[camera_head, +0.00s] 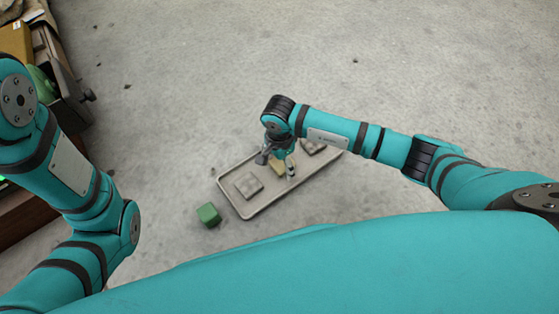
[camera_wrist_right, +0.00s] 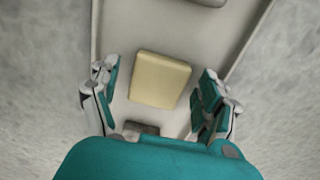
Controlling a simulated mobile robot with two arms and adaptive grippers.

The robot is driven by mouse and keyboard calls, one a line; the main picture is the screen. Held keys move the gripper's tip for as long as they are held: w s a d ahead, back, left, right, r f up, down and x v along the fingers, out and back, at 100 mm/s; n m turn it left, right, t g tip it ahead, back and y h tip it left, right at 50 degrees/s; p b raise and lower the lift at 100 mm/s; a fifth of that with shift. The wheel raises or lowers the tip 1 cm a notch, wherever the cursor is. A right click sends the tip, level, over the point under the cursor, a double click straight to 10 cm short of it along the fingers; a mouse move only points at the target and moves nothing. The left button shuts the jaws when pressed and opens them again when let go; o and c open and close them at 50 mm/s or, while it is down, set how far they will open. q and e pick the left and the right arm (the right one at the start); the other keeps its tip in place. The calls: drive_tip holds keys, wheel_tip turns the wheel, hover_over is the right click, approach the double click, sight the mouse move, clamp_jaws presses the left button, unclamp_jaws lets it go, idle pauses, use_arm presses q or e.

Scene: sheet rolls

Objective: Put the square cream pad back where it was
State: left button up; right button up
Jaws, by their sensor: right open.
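The square cream pad (camera_wrist_right: 159,80) lies on the pale tray (camera_head: 262,206), with its near edge between the fingers of my right gripper in the right wrist view. In the head view the pad (camera_head: 277,168) is partly hidden by the right gripper. My right gripper (camera_head: 279,163) is open above the tray, with its fingers (camera_wrist_right: 160,95) apart on both sides of the pad and a gap on each side. My left arm comes in at the left of the head view, but its gripper is not visible.
A grey pad (camera_head: 248,185) lies on the tray's left part and another grey pad (camera_head: 313,146) on its far right part. A green cube (camera_head: 208,214) stands on the floor just left of the tray. Shelving with boxes (camera_head: 18,40) stands at the left edge.

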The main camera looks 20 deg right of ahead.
sight(279, 164)
drive_tip(key=shift+r, duration=0.1)
wheel_tip(279, 164, up, 12)
drive_tip(key=p, duration=0.9)
